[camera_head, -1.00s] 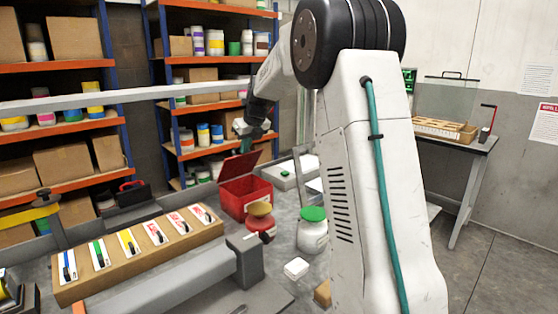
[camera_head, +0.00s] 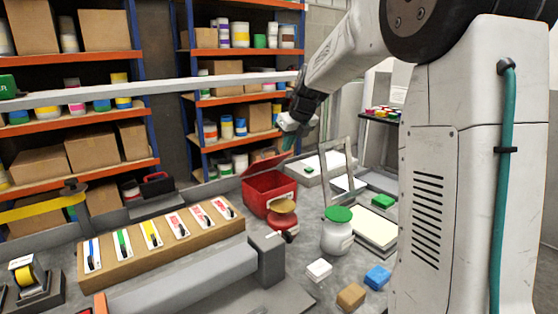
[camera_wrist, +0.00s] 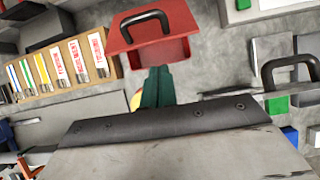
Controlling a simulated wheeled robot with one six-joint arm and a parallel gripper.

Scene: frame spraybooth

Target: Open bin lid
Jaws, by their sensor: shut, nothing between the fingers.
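The red bin (camera_head: 268,197) stands on the grey bench. Its red lid (camera_head: 266,163) is raised and tilted at the back, with the opening partly showing. In the wrist view the lid (camera_wrist: 178,18) shows its black handle (camera_wrist: 146,20), with part of the bin's inside (camera_wrist: 172,52) below it. My gripper (camera_head: 287,142) is above and just right of the lid in the head view. In the wrist view its teal fingers (camera_wrist: 158,72) are together and empty, pointing at the bin opening. Whether the fingertips touch the lid is unclear.
A red jar with a tan top (camera_head: 283,217) stands close in front of the bin. A white jar with a green lid (camera_head: 337,232) is to the right. A board of coloured cards (camera_head: 160,247) lies left. Shelves (camera_head: 70,158) stand behind.

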